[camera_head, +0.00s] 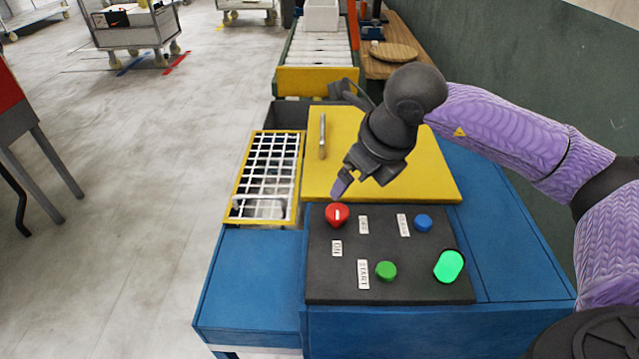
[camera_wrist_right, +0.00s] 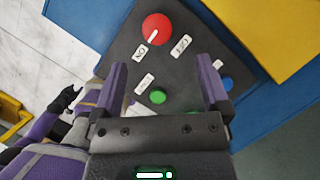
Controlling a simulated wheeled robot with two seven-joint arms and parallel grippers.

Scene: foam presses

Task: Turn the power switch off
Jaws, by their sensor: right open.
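The power switch is a red round knob (camera_head: 337,214) with a white pointer, on the dark control panel (camera_head: 330,285). The wrist view shows the knob (camera_wrist_right: 160,24) beyond my fingers, its pointer aimed toward the ON label (camera_wrist_right: 140,52). The OFF label (camera_wrist_right: 181,45) is beside it. My right gripper (camera_head: 341,186) is just above and behind the knob in the head view; its fingers (camera_wrist_right: 161,78) are open, empty and apart from the knob. My left gripper is out of the head view; a dark end (camera_wrist_right: 66,98) at the wrist view's left seems to be it, too small to read.
A blue button (camera_head: 423,222), a green START button (camera_head: 386,271) and a bright green lamp (camera_head: 449,266) share the panel. Behind it lies a yellow plate (camera_head: 425,165) with a metal handle (camera_head: 322,136). A white grid (camera_head: 268,165) is to the left.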

